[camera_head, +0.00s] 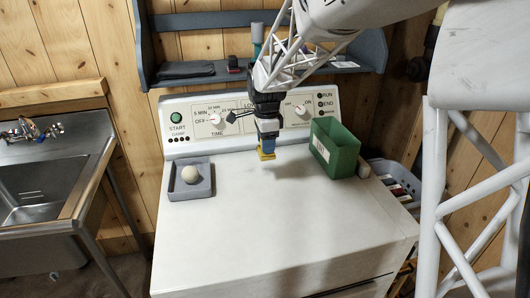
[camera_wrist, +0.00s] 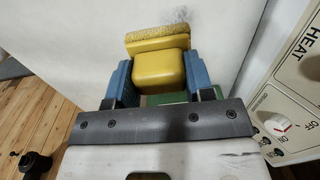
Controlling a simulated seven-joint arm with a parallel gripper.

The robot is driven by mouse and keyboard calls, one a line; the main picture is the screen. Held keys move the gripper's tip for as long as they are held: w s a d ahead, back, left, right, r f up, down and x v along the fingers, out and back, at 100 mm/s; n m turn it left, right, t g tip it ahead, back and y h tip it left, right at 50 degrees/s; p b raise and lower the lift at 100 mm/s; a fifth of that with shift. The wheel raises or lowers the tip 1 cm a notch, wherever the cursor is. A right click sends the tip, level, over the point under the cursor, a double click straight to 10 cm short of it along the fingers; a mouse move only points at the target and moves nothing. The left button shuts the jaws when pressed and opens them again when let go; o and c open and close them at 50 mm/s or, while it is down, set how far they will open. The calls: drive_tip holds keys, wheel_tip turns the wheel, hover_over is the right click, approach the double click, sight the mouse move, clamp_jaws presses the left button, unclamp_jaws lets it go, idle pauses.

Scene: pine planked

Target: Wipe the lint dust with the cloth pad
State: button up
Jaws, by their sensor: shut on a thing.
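The yellow cloth pad (camera_head: 266,155) is at the tips of my gripper (camera_head: 267,144), over the back middle of the white dryer top (camera_head: 250,235). In the wrist view, the blue fingers of my gripper (camera_wrist: 159,80) are shut on the pad's rounded yellow block (camera_wrist: 160,70). The pad's rough wiping edge (camera_wrist: 160,38) points away from the wrist. A grey speckled smudge of lint dust (camera_wrist: 181,14) shows on the white surface just beyond the pad. In the head view the lint is too faint to tell from shadow. I cannot tell whether the pad touches the top.
A grey tray (camera_head: 205,190) with a pale ball (camera_head: 190,174) sits at the left of the top. A green box (camera_head: 340,150) stands at the back right. The control panel (camera_head: 240,118) rises behind. The front of the top is clear.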

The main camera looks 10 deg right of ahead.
drive_tip(key=w+a, duration=0.4)
drive_tip(key=w, duration=0.3)
drive_tip(key=shift+f, duration=0.2)
drive_tip(key=shift+f, duration=0.15)
